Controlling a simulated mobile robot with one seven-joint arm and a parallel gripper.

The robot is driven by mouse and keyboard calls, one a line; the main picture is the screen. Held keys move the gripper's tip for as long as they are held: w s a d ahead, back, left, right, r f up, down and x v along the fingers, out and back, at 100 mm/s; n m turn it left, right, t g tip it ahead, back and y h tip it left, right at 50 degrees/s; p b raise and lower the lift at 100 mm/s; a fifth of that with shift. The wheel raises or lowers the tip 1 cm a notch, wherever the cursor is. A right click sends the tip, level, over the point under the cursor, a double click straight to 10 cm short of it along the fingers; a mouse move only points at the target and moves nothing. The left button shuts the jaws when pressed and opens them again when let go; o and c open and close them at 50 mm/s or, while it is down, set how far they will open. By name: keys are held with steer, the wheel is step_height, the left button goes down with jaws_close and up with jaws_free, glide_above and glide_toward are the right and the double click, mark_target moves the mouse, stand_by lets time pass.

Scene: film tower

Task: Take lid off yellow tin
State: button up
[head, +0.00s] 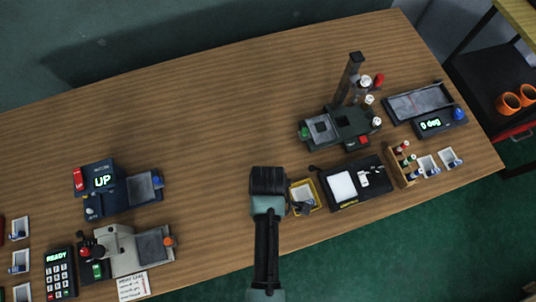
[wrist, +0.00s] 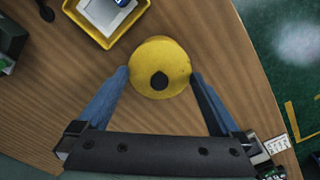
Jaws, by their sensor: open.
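The yellow tin (wrist: 147,52) shows from above in the wrist view as a round yellow top with a dark round knob (wrist: 159,81) near its middle. Its sides are hidden, so I cannot tell where lid and body meet. My gripper (wrist: 159,76) is open above the table, with one blue-grey finger on each side of the yellow round. The fingertips look close to its edge; I cannot tell whether they touch. In the head view my gripper (head: 268,181) is near the table's front edge and the tin is hidden.
A yellow tray (head: 304,196) is just right of my gripper; it also shows at the top of the wrist view (wrist: 72,14). A black board with a white panel (head: 343,186) stands further right. The wooden table (head: 220,110) is clear behind and left of my gripper.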

steer(key=shift+s, duration=0.1)
steer(key=c, duration=1.4)
jaws_close()
